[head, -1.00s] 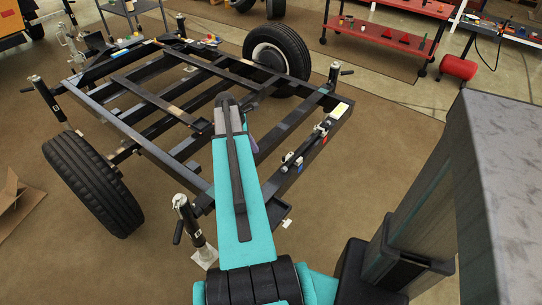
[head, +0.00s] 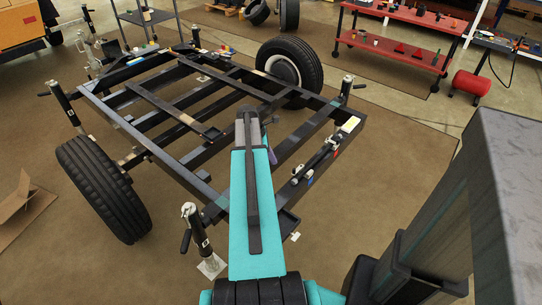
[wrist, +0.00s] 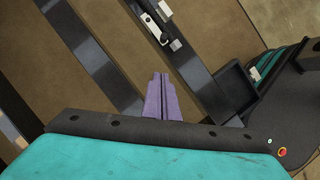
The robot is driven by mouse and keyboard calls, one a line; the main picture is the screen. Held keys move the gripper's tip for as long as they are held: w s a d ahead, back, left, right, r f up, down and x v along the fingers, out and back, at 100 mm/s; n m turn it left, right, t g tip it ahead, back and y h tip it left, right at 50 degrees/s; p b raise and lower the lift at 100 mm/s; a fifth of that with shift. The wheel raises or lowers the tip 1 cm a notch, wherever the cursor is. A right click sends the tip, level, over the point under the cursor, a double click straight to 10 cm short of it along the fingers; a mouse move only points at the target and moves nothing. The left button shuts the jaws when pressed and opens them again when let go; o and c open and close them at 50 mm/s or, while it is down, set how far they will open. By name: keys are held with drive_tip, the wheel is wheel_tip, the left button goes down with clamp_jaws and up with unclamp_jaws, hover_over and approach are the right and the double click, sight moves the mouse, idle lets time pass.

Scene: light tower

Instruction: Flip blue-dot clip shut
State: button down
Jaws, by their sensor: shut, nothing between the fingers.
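The black rail on the right side of the trailer frame (head: 322,168) carries small dark-and-silver latch hardware. A small blue mark (head: 310,183) shows on the rail's outer side below its near part, and the clip (head: 298,179) there is too small to read as open or shut. In the wrist view, a pale metal latch piece (wrist: 155,25) lies on the rail, beyond the fingertips. My gripper (wrist: 159,76) has purple fingers, closed together and empty, pointing toward the rail and apart from the latch piece. In the head view my arm mostly hides the gripper.
A jack post (head: 196,232) stands at the frame's near corner, and another (head: 346,88) at the far right corner. A tyre (head: 103,188) is at the left. A red cart (head: 400,50) stands at the back right. Floor right of the frame is clear.

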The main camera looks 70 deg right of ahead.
drive_tip(key=s+d+f, duration=0.3)
drive_tip(key=s+f, duration=0.2)
drive_tip(key=f, duration=0.1)
drive_tip(key=shift+s+d+f, duration=0.15)
drive_tip(key=shift+s+f, duration=0.05)
drive_tip(key=shift+s, duration=0.15)
drive_tip(key=shift+r, duration=0.1)
idle(0.5)
